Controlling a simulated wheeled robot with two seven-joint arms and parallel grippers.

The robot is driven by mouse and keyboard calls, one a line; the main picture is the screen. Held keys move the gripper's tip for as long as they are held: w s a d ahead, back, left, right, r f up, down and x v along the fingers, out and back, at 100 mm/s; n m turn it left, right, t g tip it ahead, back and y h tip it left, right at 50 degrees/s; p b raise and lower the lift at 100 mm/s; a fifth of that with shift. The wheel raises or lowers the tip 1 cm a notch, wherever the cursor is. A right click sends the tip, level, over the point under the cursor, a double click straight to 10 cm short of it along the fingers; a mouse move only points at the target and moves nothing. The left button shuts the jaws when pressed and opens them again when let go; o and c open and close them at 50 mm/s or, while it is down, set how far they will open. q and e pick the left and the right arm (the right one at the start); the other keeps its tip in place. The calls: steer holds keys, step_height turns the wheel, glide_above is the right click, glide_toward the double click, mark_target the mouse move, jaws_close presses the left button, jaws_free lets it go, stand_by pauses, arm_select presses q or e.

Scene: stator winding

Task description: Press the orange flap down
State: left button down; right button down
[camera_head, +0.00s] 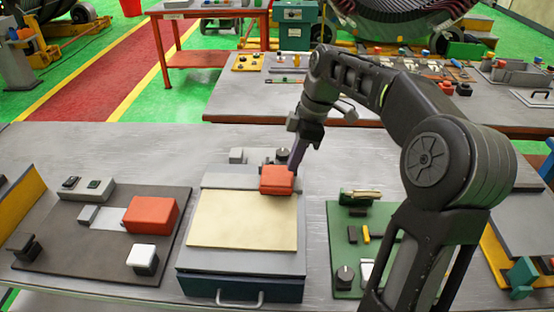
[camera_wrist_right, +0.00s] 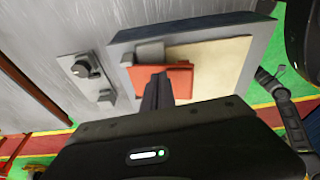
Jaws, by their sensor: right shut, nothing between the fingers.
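The orange flap (camera_head: 277,180) is a small orange-red block at the back right of the grey box with the cream top panel (camera_head: 243,219). It also shows in the right wrist view (camera_wrist_right: 180,80), beside the cream panel. My right gripper (camera_head: 294,166) comes down from above, its fingers shut and empty. The fingertips are at the back right edge of the flap. In the right wrist view the fingers (camera_wrist_right: 157,88) overlap the flap's near part; whether they touch it I cannot tell. My left gripper is in neither view.
A dark board (camera_head: 110,262) with a larger orange block (camera_head: 151,215) and a white-topped button lies left. A green board (camera_head: 345,224) with small parts lies right, partly behind my right arm. A control with a dark knob (camera_head: 282,155) stands behind the flap.

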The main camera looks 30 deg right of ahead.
steer(key=p+v, duration=0.5)
steer(key=v, duration=0.2)
steer(key=shift+r, duration=0.4)
